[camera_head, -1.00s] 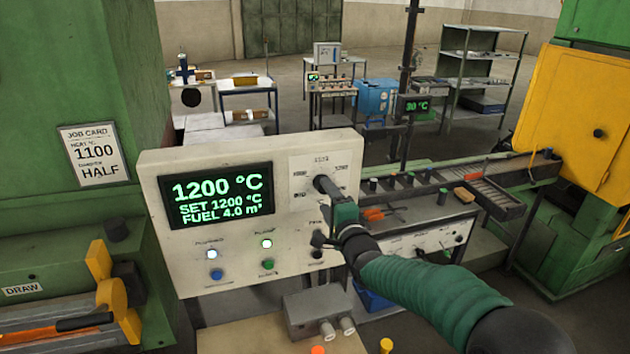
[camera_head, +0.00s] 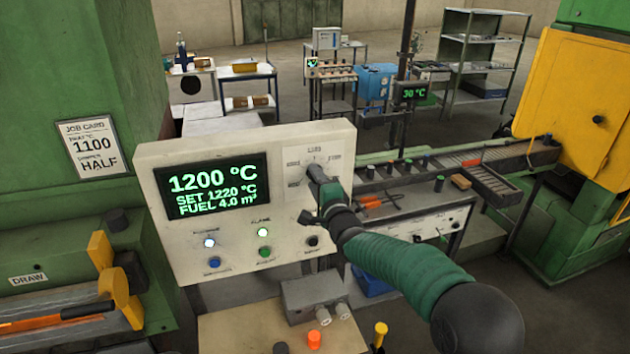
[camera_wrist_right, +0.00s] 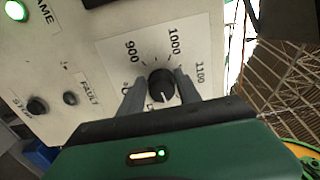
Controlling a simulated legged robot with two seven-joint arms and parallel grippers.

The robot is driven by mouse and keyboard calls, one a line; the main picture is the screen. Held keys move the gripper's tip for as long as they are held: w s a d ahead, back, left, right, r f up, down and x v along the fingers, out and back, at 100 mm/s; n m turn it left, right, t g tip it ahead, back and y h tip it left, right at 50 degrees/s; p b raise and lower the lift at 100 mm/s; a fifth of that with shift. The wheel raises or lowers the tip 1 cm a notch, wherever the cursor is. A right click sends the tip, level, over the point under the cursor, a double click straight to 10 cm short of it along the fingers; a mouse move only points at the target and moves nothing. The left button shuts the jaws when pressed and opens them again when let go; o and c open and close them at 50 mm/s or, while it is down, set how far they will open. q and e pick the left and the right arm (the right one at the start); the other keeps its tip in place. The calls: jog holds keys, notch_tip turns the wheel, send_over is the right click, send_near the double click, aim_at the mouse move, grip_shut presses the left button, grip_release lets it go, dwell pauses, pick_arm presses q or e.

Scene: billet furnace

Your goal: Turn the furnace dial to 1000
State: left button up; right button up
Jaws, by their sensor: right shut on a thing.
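The black furnace dial (camera_wrist_right: 162,84) is round and sits on a white scale plate marked 900, 1000 and 1100 in the right wrist view. My right gripper (camera_wrist_right: 160,88) is shut on the dial, one finger on each side. A white mark shows on the dial's lower part, away from the 1000 label. In the head view my right gripper (camera_head: 318,178) covers most of the dial on the control panel (camera_head: 290,150). The panel's display (camera_head: 212,186) reads 1200 °C, SET 1220 °C, FUEL 4.0 m³. My left gripper is out of view.
Lamps and buttons (camera_head: 263,233) sit below the display. A grey box (camera_head: 312,300) stands under the panel, and a conveyor (camera_head: 480,165) lies to the right.

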jog(key=shift+w+d+f+h, duration=0.1)
jog(key=shift+d+h, duration=0.2)
jog(key=shift+d, duration=0.7)
grip_shut()
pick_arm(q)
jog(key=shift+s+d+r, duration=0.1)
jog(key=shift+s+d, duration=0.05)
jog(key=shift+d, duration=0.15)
pick_arm(e)
jog(key=shift+a, duration=0.25)
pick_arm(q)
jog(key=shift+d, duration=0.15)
pick_arm(e)
jog(key=shift+a, duration=0.15)
jog(key=o, duration=0.9)
grip_release()
jog(key=shift+o, duration=2.1)
jog(key=shift+w+a+f, duration=0.1)
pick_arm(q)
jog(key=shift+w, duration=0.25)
